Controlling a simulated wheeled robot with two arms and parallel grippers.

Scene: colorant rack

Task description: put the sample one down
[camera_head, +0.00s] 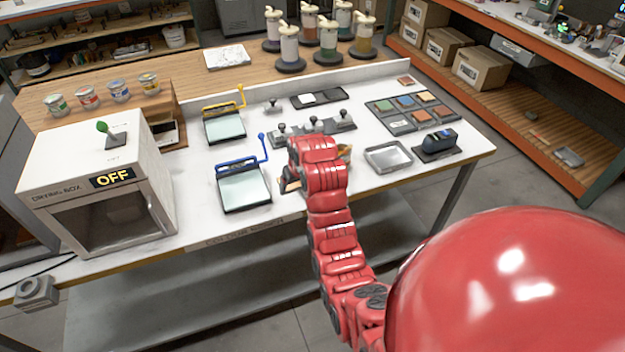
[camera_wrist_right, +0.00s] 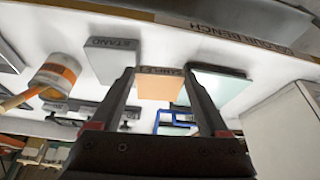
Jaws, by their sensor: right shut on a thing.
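My right gripper (camera_wrist_right: 160,76) is shut on the sample, a peach-orange card (camera_wrist_right: 160,88) with a dark label strip along its edge, seen between the two dark fingers in the right wrist view. The card is over the white bench; whether it touches the surface I cannot tell. In the head view my red right arm covers the gripper and most of what is under it. A grey block marked STAND (camera_wrist_right: 112,62) is beside the card in the wrist view. My left gripper is not in view.
The blue-handled glass plate press (camera_head: 243,188) is left of my arm, with a yellow-handled one (camera_head: 224,127) behind. The drying box (camera_head: 95,175), reading OFF, stands farther left. A metal tray (camera_head: 388,157) and swatch board (camera_head: 410,112) lie right. A can with a brush (camera_wrist_right: 57,75) is close by.

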